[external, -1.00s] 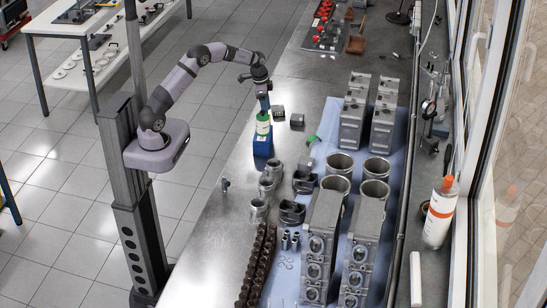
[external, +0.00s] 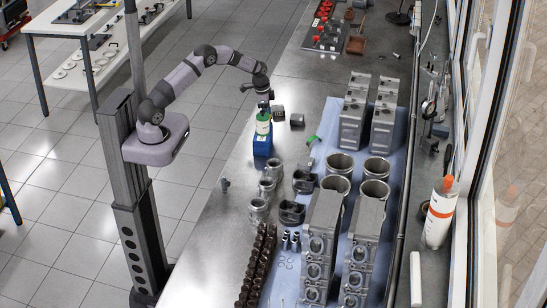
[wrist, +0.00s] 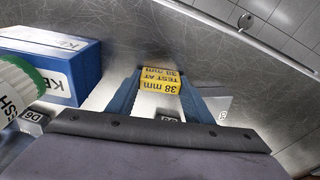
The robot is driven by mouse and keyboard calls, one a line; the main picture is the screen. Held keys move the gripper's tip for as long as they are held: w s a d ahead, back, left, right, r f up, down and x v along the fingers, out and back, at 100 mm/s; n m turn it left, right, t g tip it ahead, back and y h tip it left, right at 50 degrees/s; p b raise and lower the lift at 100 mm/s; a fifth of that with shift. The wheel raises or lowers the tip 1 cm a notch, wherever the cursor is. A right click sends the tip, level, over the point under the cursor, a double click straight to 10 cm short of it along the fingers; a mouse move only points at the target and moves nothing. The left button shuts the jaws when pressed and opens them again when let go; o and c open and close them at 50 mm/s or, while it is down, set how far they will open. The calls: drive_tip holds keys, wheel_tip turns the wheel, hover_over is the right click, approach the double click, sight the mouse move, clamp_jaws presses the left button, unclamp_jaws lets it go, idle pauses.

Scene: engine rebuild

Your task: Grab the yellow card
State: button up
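The yellow card (wrist: 161,82), printed "38 mm" and "TEST AT 38 mm", shows upside down in the wrist view. It lies between my gripper's two blue fingers, one on each side, near their tips. My gripper (wrist: 160,78) is open around it; any gap between card and fingers is too small to make out. In the external view my gripper (external: 264,103) points down at the bench, just above and behind the bottle. I cannot make out the card there.
A blue box (external: 262,146) and a white bottle with a green cap (external: 263,123) stand close to my gripper, on the left in the wrist view. Small dark blocks (external: 297,119) lie to the right. Cylinders and engine blocks (external: 322,225) fill the near bench.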

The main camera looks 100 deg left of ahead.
drive_tip(key=shift+r, duration=0.1)
wheel_tip(320, 180, up, 10)
drive_tip(key=b, duration=0.3)
drive_tip(key=shift+b, duration=0.3)
